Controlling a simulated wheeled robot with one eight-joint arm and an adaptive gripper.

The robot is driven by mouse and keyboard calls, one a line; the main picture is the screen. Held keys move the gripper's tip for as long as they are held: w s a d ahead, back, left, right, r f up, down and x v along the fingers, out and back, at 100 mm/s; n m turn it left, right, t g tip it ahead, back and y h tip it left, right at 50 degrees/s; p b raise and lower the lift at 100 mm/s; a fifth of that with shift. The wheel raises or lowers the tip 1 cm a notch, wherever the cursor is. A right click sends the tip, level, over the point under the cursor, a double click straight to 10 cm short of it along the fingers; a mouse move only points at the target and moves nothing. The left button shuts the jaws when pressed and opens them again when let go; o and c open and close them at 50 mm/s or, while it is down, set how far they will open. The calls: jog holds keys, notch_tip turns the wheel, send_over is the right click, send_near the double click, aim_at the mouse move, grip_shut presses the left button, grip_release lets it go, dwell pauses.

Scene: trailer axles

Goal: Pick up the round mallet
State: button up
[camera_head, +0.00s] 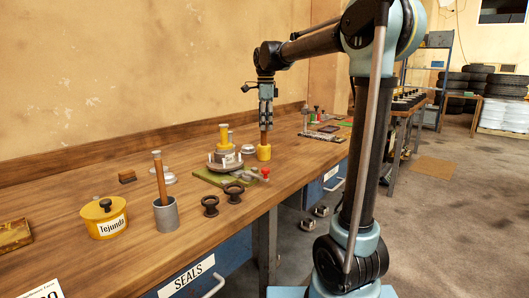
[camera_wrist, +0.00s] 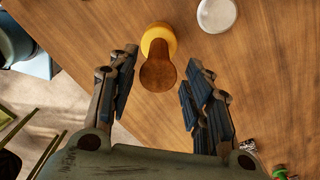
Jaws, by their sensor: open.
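The round mallet (camera_wrist: 157,74) shows in the wrist view as a brown wooden handle rising toward the camera from a round yellow head. In the head view its yellow head (camera_head: 264,153) rests on the workbench (camera_head: 120,258), and my fingers hide most of the handle. My gripper (camera_head: 266,127) points down right above the yellow head. In the wrist view my gripper (camera_wrist: 161,68) is open, with one finger on each side of the handle and a visible gap on both sides.
Left of my gripper stands a round metal assembly with a yellow top (camera_head: 224,155) on a green plate. Nearer are two black spools (camera_head: 222,199), a grey cup (camera_head: 166,214) holding a wooden-handled tool, and a yellow tin (camera_head: 104,219). A pale disc (camera_wrist: 217,15) lies near the mallet.

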aim_at(264, 145)
jog(key=shift+s+a+f, duration=0.1)
jog(key=shift+a+f, duration=0.05)
jog(key=shift+f, duration=1.55)
jog(key=shift+s+a+f, duration=0.1)
jog(key=shift+f, duration=1.6)
grip_shut()
